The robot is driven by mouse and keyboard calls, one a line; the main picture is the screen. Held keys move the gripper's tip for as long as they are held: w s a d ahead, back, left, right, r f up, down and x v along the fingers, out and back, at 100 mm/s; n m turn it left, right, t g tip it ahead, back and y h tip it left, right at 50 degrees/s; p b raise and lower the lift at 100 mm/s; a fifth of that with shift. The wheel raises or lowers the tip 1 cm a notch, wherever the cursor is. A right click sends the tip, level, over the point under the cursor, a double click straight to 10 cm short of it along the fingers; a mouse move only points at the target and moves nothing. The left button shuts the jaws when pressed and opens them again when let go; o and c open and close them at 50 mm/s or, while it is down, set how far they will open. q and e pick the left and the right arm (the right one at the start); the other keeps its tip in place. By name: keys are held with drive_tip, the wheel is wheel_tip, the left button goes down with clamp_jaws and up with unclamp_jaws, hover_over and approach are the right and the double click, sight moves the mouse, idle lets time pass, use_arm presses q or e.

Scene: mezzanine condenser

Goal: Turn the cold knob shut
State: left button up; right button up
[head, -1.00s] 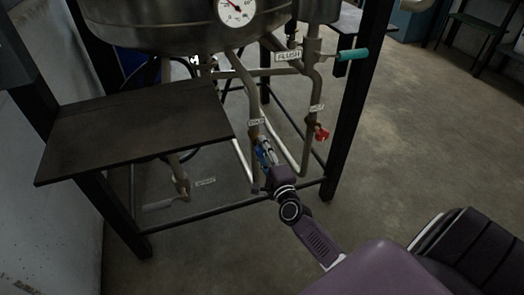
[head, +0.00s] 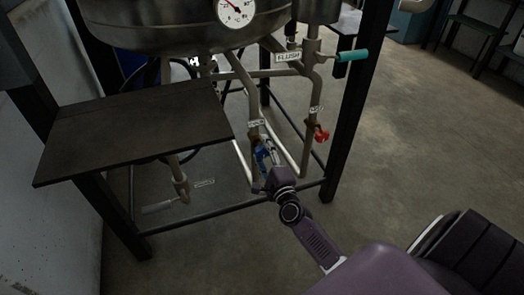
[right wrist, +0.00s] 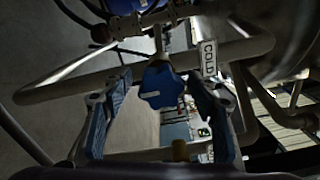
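The cold knob is a blue lobed knob (right wrist: 161,86) in the right wrist view, with a white mark on it. It sits on a pipe valve beside a tag reading COLD (right wrist: 209,58). In the head view the blue knob (head: 261,154) shows small below its tag, partly hidden by my gripper. My right gripper (head: 266,155) reaches it from the lower right. In the right wrist view its two fingers stand on either side of the knob, with visible gaps, so it is open around it. My left gripper is not in view.
A red knob (head: 321,135) is on the pipe to the right. A teal handle (head: 352,55) marked FLUSH is above. A dark shelf plate (head: 135,130) juts out at left. A black frame post (head: 350,110) stands at right; a gauge (head: 236,10) is on the vessel.

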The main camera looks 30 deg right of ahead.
drive_tip(key=shift+s+a, duration=0.1)
drive_tip(key=shift+s, duration=0.2)
drive_tip(key=v, duration=1.1)
drive_tip(key=shift+s, duration=0.2)
